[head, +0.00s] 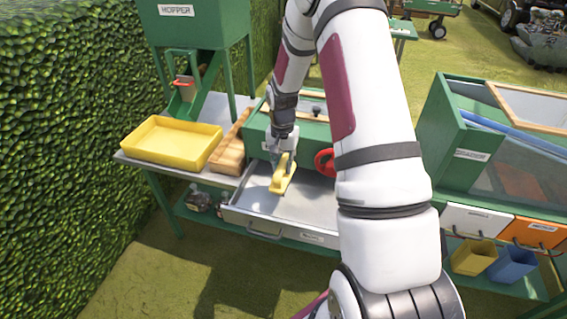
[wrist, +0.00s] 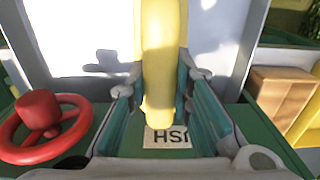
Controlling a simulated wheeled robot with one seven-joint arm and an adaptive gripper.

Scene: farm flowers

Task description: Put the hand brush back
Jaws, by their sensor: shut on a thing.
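The yellow hand brush (head: 281,183) is in my gripper (head: 286,158), over the open grey drawer (head: 313,208) of the green bench unit. In the wrist view the yellow brush handle (wrist: 158,50) stands between the two teal-padded fingers (wrist: 160,98), which are shut on it. The drawer floor (wrist: 90,30) lies beyond it, with the gripper's shadow on it. I cannot tell whether the brush touches the drawer floor. Its bristles are not clearly visible.
A red handwheel (head: 325,162) sits right of my gripper on the unit's front. A wooden block (head: 229,150) and a yellow tray (head: 172,139) lie to the left. The green hopper (head: 193,25) stands behind them. Another green unit (head: 470,150) stands at right. The drawer's right part looks empty.

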